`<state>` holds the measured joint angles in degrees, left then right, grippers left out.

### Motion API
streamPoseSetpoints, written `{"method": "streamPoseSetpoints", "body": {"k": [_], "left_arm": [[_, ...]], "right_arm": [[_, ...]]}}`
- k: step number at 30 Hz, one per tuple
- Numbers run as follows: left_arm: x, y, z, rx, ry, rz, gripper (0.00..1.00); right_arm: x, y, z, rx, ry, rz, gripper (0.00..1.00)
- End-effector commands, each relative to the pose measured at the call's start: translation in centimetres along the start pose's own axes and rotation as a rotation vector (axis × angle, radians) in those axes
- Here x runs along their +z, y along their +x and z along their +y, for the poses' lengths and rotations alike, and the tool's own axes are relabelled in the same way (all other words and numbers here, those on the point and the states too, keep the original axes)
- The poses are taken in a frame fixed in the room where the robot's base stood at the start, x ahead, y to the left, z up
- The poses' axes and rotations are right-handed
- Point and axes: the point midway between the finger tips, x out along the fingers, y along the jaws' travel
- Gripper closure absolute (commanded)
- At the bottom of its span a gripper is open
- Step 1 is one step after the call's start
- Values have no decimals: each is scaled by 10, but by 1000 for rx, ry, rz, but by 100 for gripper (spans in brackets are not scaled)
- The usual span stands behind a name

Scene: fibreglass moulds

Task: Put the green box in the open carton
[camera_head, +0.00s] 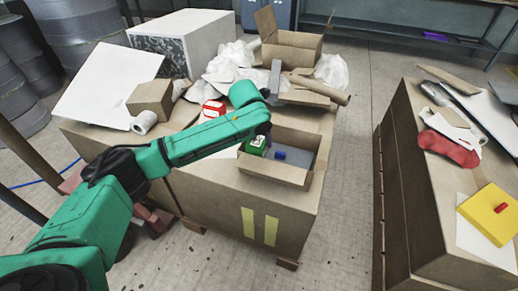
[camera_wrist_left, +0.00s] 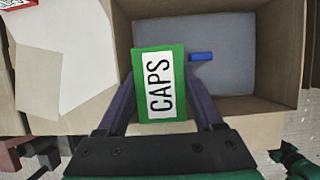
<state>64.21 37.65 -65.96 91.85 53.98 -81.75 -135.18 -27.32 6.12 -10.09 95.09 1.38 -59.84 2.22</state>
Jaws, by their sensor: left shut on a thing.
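The green box (camera_wrist_left: 159,82) has a white label reading CAPS. My left gripper (camera_wrist_left: 160,100) is shut on it, with a finger on each side. In the head view the green box (camera_head: 257,145) shows at the left end of the open carton (camera_head: 277,178). In the left wrist view it overlaps the left part of the carton's opening, and the carton's rim (camera_wrist_left: 292,55) runs around to the right. I cannot tell whether the box touches the carton floor. A small blue object (camera_wrist_left: 201,57) lies in the carton, right of the box. My right gripper is not in view.
A red-and-white box (camera_head: 213,109), a small cardboard box (camera_head: 150,102) and a tape roll (camera_head: 144,122) are left of the carton. A taller open box (camera_head: 291,50) stands behind. Another carton stack on the right holds a yellow item (camera_head: 488,214); floor separates the stacks.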

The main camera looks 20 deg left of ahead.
Motion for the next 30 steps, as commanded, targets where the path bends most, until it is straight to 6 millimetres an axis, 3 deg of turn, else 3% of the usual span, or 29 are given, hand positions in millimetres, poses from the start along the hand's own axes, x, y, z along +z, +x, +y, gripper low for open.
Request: {"method": "streamPoseSetpoints", "body": {"k": [1, 4, 23, 24, 30], "left_arm": [[-6, 12, 0, 1, -1, 4, 98], [-11, 25, 0, 0, -1, 2, 98], [-14, 32, 0, 0, 0, 2, 98], [-14, 33, 0, 0, 0, 2, 20], [-14, 33, 0, 0, 0, 2, 19]], "right_arm": [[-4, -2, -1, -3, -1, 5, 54], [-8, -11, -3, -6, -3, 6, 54], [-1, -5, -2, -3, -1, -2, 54], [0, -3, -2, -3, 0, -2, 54], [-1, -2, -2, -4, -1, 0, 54]]}}
